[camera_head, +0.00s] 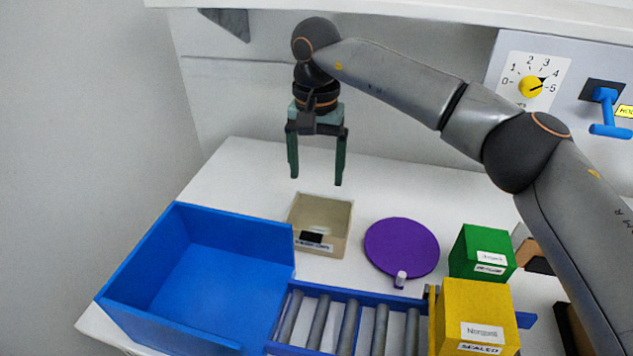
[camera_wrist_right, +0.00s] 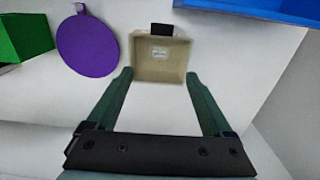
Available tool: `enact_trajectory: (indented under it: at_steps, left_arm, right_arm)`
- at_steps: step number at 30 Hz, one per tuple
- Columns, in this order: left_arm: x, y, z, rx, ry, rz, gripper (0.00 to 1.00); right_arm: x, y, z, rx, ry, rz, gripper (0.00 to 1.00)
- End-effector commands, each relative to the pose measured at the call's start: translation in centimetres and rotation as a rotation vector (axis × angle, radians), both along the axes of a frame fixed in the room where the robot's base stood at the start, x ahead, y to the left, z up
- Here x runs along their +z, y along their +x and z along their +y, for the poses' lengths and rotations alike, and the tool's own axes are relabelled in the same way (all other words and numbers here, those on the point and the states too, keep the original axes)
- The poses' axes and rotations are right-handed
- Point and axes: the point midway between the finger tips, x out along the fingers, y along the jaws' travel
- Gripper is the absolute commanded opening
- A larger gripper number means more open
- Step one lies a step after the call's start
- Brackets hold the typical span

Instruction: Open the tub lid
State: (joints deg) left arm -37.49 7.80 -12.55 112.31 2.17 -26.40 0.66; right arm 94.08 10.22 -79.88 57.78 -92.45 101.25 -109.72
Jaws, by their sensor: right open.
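A small beige tub (camera_head: 337,241) stands open-topped on the white table, with a dark tab and a label on its front wall. It also shows in the right wrist view (camera_wrist_right: 172,72), between and beyond the fingertips. A flat round purple lid (camera_head: 400,246) with a small pale knob or tab at its front edge lies on the table to the right of the tub, apart from it; it also shows in the right wrist view (camera_wrist_right: 88,46). My right gripper (camera_head: 316,180) is open and empty above the tub, fingers pointing down. My left gripper is not in view.
A large blue bin (camera_head: 200,290) stands at left front, beside a roller conveyor (camera_head: 348,325). Green (camera_head: 480,252) and yellow (camera_head: 474,310) boxes stand at right. A panel with a yellow rotary switch (camera_head: 530,87) and blue lever (camera_head: 606,110) is at the back right.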

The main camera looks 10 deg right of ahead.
Motion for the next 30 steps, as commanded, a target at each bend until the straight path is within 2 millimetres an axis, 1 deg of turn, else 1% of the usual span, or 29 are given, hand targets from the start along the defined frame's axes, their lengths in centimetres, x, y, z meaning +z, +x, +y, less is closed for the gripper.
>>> enact_trajectory:
  at_steps: [1,6,9,12,17,30]
  left_arm:
    - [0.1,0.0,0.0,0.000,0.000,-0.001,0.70]
    - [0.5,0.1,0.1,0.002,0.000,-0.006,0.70]
    - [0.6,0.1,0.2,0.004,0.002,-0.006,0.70]
    - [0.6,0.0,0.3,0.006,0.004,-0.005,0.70]
    - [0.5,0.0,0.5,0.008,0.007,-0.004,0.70]
    - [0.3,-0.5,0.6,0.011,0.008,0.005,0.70]
  right_arm:
    - [1.4,0.0,0.1,0.001,0.000,-0.004,0.85]
    - [5.0,0.1,0.0,-0.002,0.000,-0.003,0.85]
    - [6.6,0.0,0.0,-0.001,0.000,-0.003,0.85]
    - [7.6,0.0,0.0,-0.001,-0.001,-0.002,0.85]
    - [8.2,0.0,0.0,0.000,0.000,-0.001,0.85]
    - [8.2,0.0,0.0,0.000,0.000,-0.001,0.85]
